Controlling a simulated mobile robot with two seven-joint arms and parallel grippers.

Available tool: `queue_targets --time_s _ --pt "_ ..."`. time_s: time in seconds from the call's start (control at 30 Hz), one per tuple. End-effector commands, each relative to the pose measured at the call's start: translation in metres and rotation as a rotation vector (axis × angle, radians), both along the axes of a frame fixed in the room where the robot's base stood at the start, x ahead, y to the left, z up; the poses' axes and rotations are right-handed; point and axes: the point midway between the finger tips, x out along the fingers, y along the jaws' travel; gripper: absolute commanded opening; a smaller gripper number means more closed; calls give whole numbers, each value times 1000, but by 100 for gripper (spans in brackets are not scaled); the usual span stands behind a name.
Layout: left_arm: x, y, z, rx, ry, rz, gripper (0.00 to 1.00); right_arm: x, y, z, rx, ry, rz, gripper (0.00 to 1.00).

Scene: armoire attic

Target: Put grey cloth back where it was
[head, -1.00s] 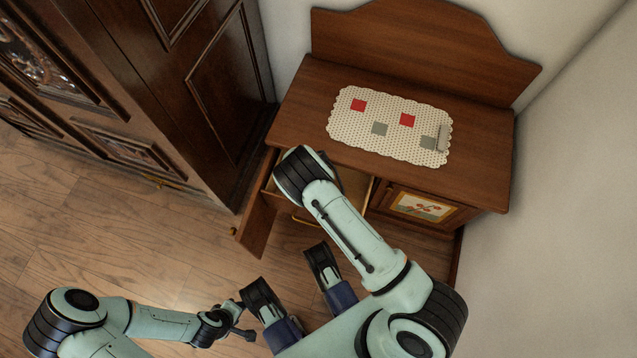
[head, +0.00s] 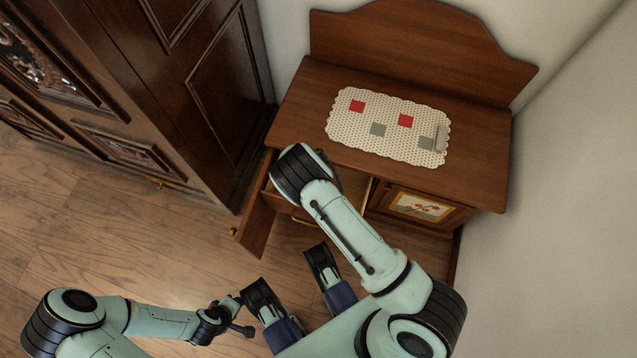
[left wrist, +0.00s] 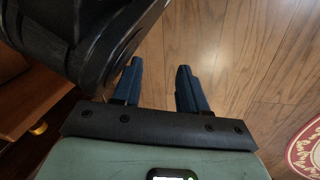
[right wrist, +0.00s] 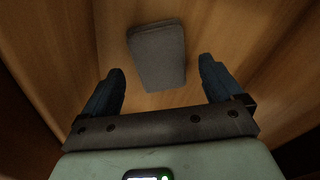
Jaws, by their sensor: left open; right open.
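A grey folded cloth (right wrist: 157,55) lies flat on the wooden bottom inside the open drawer in the right wrist view. My right gripper (right wrist: 160,84) is open and empty above it, with the cloth ahead and between its fingers; they seem apart from it. In the head view my right arm hides this gripper and the cloth. The open drawer (head: 354,190) shows beside the arm. My left gripper (left wrist: 157,72) is open and empty over the floor; in the head view it is low, at left (head: 243,316).
A cabinet door (head: 257,225) stands open at left. A dark armoire (head: 190,90) stands left; the right wall is close.

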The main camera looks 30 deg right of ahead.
Motion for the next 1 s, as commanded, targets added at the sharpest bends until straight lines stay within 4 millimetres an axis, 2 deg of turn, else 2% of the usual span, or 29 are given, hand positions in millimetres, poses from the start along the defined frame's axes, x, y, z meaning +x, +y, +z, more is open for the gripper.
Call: queue_targets --time_s 0.03,0.1,0.3,0.4,0.6,1.0 --pt "8 -1 9 1 -27 -2 43 1 2 16 1 -4 2 93" --pt "18 -3 19 3 -61 -5 43 0 5 32 2 -3 1 93" --pt "44 -7 43 7 -151 -8 43 -1 9 73 1 -3 0 93" --pt "41 -10 48 1 -145 -13 43 -1 11 85 1 -2 0 93" --pt "39 -13 52 -6 -139 -18 43 -2 12 96 0 1 -2 93" --pt "38 -13 51 -7 -137 -19 43 -2 12 96 0 1 -1 93"
